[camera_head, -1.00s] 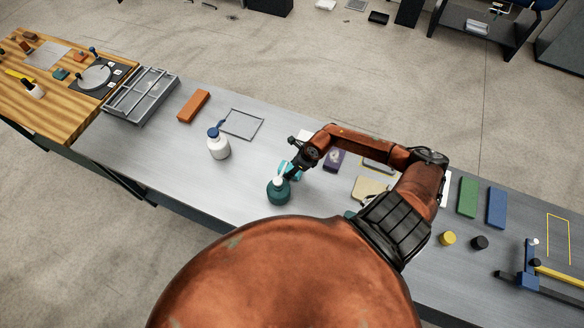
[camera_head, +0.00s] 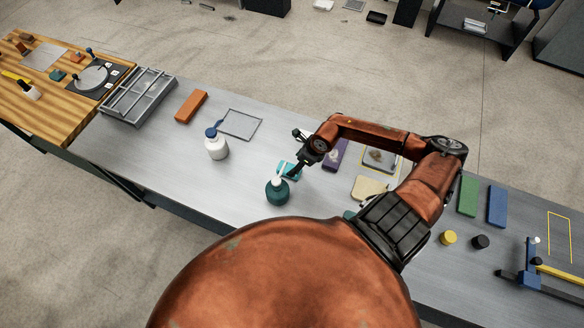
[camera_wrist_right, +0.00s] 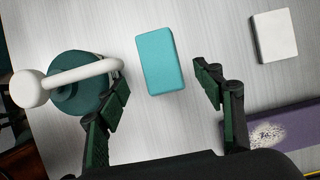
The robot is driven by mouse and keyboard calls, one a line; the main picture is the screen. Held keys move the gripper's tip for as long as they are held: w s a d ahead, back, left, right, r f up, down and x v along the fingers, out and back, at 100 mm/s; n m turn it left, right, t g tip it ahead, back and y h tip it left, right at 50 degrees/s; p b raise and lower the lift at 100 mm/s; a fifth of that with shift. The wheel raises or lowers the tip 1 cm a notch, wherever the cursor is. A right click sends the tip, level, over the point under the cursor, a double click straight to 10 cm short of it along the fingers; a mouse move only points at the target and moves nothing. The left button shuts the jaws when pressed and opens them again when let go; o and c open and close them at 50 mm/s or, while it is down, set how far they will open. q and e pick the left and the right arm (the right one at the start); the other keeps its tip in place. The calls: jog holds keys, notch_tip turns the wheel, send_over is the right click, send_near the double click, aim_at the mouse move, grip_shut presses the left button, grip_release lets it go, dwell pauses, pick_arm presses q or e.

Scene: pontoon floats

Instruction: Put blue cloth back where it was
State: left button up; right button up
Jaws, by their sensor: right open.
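A flat blue piece (camera_head: 497,207) lies on the grey bench at the right, beside a green one; I cannot tell whether it is cloth. A teal rounded block (camera_head: 284,168) lies near the bench middle, partly hidden by my right gripper (camera_head: 293,178). In the right wrist view, the teal block (camera_wrist_right: 160,61) lies ahead of and between the open, empty fingers of the gripper (camera_wrist_right: 163,88). A dark teal pump bottle (camera_head: 277,192) stands close to the gripper. My left gripper is not in view.
A purple piece (camera_head: 334,157) with a pale patch and a beige pad (camera_head: 368,188) lie under or near my arm. A grey outlined rectangle (camera_head: 240,124) on the bench is empty.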

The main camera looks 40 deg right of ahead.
jog(key=b+v, duration=0.1)
jog(key=v, duration=0.5)
